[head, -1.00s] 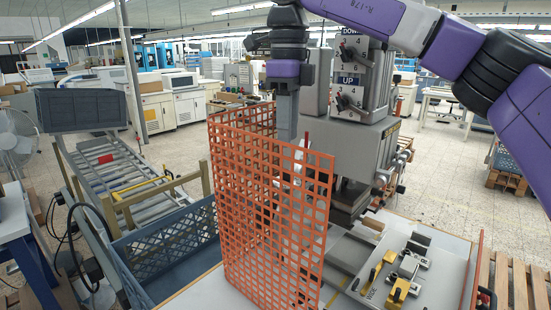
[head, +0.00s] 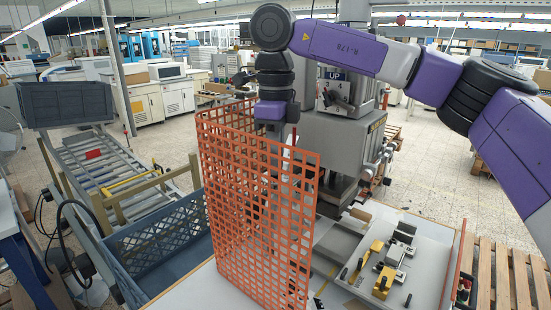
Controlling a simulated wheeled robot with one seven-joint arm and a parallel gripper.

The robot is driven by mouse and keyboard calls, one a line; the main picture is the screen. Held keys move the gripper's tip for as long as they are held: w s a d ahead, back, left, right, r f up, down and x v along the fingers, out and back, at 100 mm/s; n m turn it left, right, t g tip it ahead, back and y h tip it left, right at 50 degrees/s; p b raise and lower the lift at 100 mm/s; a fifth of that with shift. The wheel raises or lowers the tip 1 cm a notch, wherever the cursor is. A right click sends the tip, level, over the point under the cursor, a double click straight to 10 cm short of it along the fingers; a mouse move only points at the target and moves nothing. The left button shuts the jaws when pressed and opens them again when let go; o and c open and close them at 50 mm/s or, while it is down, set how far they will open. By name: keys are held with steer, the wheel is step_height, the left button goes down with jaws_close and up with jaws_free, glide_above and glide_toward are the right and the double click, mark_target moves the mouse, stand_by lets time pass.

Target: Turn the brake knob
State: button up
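The grey stamping press (head: 340,140) stands in the middle, behind the orange mesh guard (head: 245,205). Its upper panel (head: 335,90) has an "UP" label and small dark controls. I cannot tell which part is the brake knob; it may be hidden behind my arm or the guard. My gripper (head: 273,127) points down at the left of the press, near the guard's top edge. Its fingers are mostly hidden behind the mesh, so its opening and any contact are not clear.
A blue crate (head: 160,240) stands left of the guard, beside a roller conveyor (head: 105,165). A fixture plate with yellow clamps (head: 383,283) lies on the table at the lower right. Wooden pallets (head: 515,285) are at the far right.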

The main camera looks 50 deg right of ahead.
jaws_close()
steer(key=shift+b, duration=0.3)
steer(key=m+b, duration=0.2)
steer(key=m, duration=0.1)
steer(key=shift+f, duration=0.15)
steer(key=shift+m+b, duration=1.5)
steer(key=shift+m, duration=1.4)
steer(key=shift+r, duration=0.2)
steer(key=o, duration=0.6)
jaws_free()
steer(key=shift+r, duration=0.1)
